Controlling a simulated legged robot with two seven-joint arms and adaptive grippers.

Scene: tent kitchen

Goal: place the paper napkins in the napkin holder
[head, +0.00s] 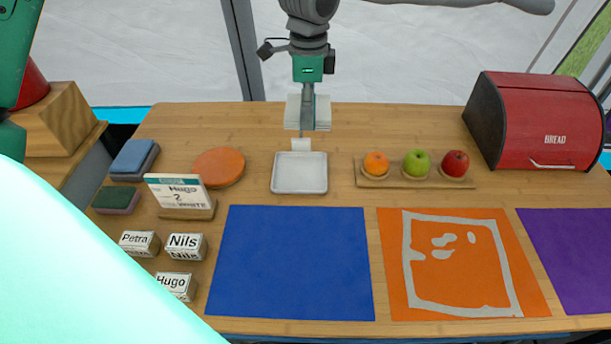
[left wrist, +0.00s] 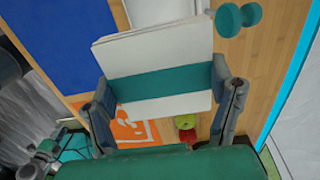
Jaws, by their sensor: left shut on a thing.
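My left gripper (head: 307,121) is at the far middle of the table in the head view, pointing down. It is shut on a stack of white paper napkins (head: 323,113), which shows on both sides of the finger. In the left wrist view the gripper (left wrist: 160,100) grips the napkins (left wrist: 165,50) across their teal band. A shallow white square tray (head: 299,178) with a small upright tab at its back looks like the napkin holder. The napkins appear above and behind it. Whether they touch it, I cannot tell. My right gripper is not in view.
A wooden fruit board (head: 401,184) and a red bread box (head: 540,122) stand right of the tray. An orange disc (head: 218,166) and a sign (head: 180,193) are to its left. Blue (head: 292,262), orange (head: 540,300) and purple (head: 580,255) mats cover the front.

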